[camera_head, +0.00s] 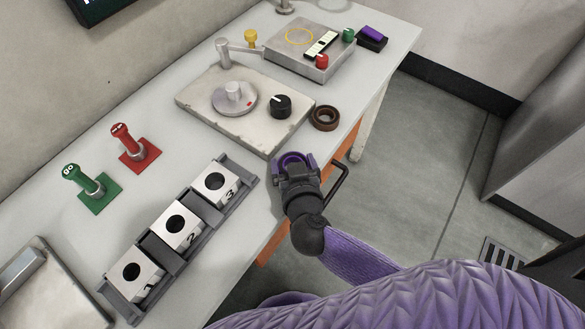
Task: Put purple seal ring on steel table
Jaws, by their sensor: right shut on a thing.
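The purple seal ring (290,158) is between the fingers of my right gripper (294,163), which is shut on it at the front edge of the long pale worktable (235,55). The gripper partly hides the ring, and I cannot tell whether the ring touches the tabletop. A low grey metal block (284,63), which looks like the steel table, stands on the worktable's far end. It has a yellow circle on top, a light strip with dark marks, and red and green knobs. My left gripper is not in view.
A brown ring (325,118) lies beside a stone-like plate (192,100) with a round disc and black dial. A rack (250,178) of numbered blocks stands nearer. Red (124,136) and green (75,174) handled stands are at left. A dark box with a purple top (372,40) is far right.

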